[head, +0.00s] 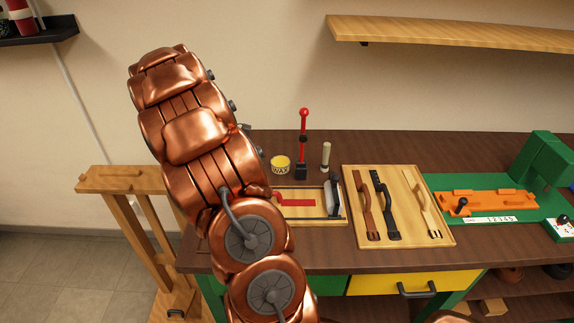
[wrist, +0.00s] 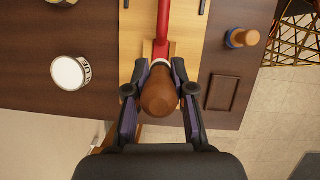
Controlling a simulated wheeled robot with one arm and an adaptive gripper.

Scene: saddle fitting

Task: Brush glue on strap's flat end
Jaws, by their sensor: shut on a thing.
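The red strap (head: 297,203) lies on a pale wooden board (head: 310,220) on the bench in the head view. In the wrist view the red strap (wrist: 164,18) runs from the top edge down the middle towards my gripper. My gripper (wrist: 159,72) is shut on a brown rounded wooden handle (wrist: 160,94), which looks like the brush's. The handle lies over the near end of the strap, and a pale collar shows just beyond it. The bristles are hidden, so I cannot tell whether they touch the strap. A white-topped glue pot (wrist: 69,73) stands to the left. My arm hides my gripper in the head view.
A yellow wax tin (head: 281,165) and a red-handled tool (head: 303,140) stand behind the board. A rack (head: 408,234) of brown, black and tan straps is to its right. A green press (head: 546,160) stands farther right. A blue-collared wooden knob (wrist: 243,38) is right of my gripper.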

